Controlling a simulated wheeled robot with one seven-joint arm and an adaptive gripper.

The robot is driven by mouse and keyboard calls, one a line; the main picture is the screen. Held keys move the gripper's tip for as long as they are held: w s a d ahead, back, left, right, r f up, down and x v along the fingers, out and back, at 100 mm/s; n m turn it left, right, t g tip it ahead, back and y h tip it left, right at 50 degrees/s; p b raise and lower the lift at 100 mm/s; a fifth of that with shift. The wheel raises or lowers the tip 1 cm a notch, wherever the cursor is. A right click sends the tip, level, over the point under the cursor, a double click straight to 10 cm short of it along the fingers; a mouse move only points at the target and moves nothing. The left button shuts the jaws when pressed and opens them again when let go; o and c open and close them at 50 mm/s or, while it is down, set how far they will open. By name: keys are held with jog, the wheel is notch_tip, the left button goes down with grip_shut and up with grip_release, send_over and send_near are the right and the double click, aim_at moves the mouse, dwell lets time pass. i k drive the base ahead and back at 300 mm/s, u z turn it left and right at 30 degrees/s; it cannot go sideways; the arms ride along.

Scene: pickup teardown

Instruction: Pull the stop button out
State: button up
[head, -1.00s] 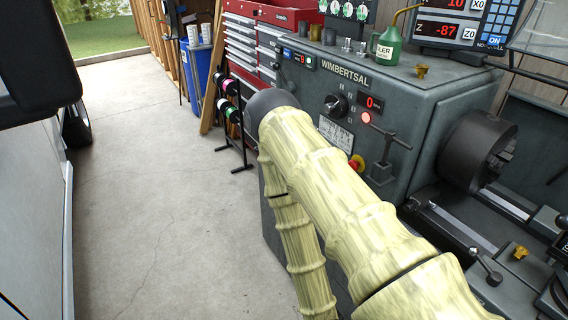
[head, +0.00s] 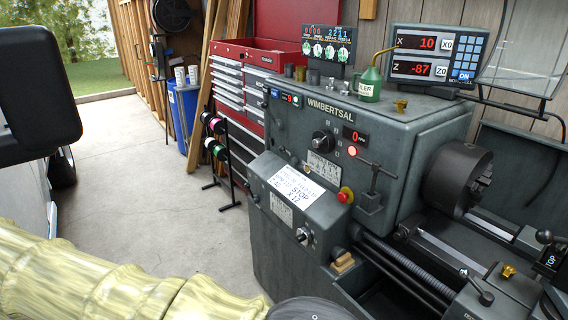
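The stop button (head: 346,195) is a small red mushroom head with yellow at its base. It sits on the front of the grey-green lathe (head: 400,130), at the right end of a sloped panel, left of a lever. I cannot tell from here whether the button is pressed in or out. My arm crosses the lower left in a pale, ribbed cover, and a dark rounded part shows at the bottom edge. My gripper's fingers are not in view, and nothing of mine touches the button.
A white paper note (head: 293,187) with handwriting, including "STOP" and "X12", lies on the sloped panel. A lever (head: 374,185) stands close right of the button. The chuck (head: 457,178) is further right. A spool rack (head: 216,150) stands left of the lathe, beside open concrete floor.

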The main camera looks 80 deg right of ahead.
aim_at(342, 196)
jog(key=u, duration=0.1)
jog(key=k, duration=0.75)
jog(key=z, duration=1.55)
